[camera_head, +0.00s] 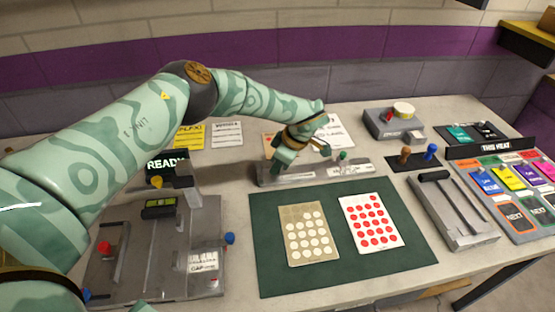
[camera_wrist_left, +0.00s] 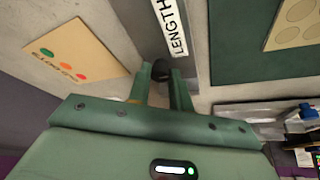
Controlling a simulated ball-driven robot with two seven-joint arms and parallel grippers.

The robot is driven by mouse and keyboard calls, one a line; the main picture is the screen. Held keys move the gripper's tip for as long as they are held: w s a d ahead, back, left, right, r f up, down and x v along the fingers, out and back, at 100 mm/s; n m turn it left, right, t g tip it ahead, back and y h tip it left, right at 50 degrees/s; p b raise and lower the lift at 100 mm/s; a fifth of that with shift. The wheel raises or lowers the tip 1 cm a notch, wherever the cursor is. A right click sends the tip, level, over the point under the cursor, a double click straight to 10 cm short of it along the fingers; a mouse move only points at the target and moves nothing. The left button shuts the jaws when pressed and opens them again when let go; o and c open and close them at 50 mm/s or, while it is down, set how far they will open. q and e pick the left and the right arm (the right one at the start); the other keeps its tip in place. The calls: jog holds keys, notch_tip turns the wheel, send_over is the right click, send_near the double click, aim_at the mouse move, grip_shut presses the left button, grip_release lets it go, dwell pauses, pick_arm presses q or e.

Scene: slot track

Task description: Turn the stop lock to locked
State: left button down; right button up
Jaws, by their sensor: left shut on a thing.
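A long grey bar track (camera_head: 318,173) lies behind the green mat, with a white label and a green knob (camera_head: 343,155) on it. In the left wrist view, the track (camera_wrist_left: 148,28) carries a label reading LENGTH. My left gripper (camera_head: 277,166) is over the left end of the track. In the left wrist view, the left gripper (camera_wrist_left: 164,82) has its fingers on both sides of a dark round knob (camera_wrist_left: 160,69) at the track's end and is shut on it. I cannot tell whether this knob is the stop lock, nor its setting. My right gripper is not in view.
A green mat (camera_head: 265,255) with two dotted cards lies in front. A grey fixture (camera_head: 150,265) with red, blue and yellow knobs stands left. A slotted block (camera_head: 455,210), a grey box (camera_head: 392,125) and coloured cards lie right. My left arm spans the left side.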

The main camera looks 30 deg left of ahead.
pick_arm(q)
jog(key=shift+m, duration=0.4)
jog(key=c, duration=1.3)
grip_release()
jog(key=shift+o, duration=0.2)
jog(key=p+v, duration=0.3)
jog(key=v, duration=1.3)
jog(key=shift+s, duration=0.25)
jog(key=shift+r, duration=0.1)
